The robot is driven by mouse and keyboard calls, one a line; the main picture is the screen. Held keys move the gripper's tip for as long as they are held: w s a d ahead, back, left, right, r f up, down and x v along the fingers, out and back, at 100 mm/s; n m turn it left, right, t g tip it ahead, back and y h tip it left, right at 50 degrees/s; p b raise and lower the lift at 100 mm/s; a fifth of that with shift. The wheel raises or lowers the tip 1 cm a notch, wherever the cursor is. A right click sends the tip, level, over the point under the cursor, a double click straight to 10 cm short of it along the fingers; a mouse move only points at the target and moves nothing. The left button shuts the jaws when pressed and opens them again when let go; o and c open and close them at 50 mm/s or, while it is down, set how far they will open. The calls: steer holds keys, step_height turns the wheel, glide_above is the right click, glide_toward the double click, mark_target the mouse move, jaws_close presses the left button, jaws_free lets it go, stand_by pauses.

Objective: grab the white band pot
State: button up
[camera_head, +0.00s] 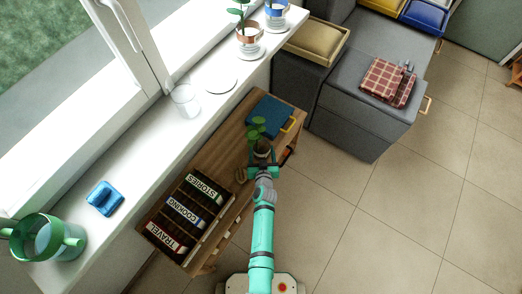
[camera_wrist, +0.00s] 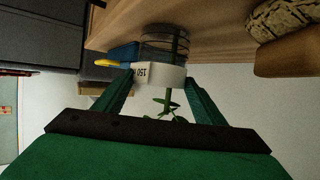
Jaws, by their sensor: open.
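A pot with a white band (camera_wrist: 165,75) is between my two fingers in the wrist view, which looks upside down. Its body looks clear or greyish, the band carries dark letters, and its green plant hangs toward the picture's bottom. In the head view this pot (camera_head: 262,150) stands on the wooden table, its plant (camera_head: 256,128) above it and its lower part hidden by my gripper (camera_head: 263,168). My gripper (camera_wrist: 160,82) is open, with one finger on each side of the band. I cannot tell whether either finger touches it.
The wooden table (camera_head: 229,128) also holds a blue item (camera_head: 268,115) with a yellow handle behind the pot and a labelled book rack (camera_head: 183,212) at left. Two more potted plants, copper (camera_head: 250,40) and blue (camera_head: 277,14), stand on the white sill. The tiled floor at right is clear.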

mark_target(261, 141)
steer(key=shift+x, duration=3.55)
steer(key=shift+a, duration=0.1)
steer(key=shift+c, duration=0.9)
steer(key=c, duration=0.6)
steer(key=shift+r, duration=0.1)
steer(key=shift+c, duration=0.7)
steer(key=shift+r, duration=0.15)
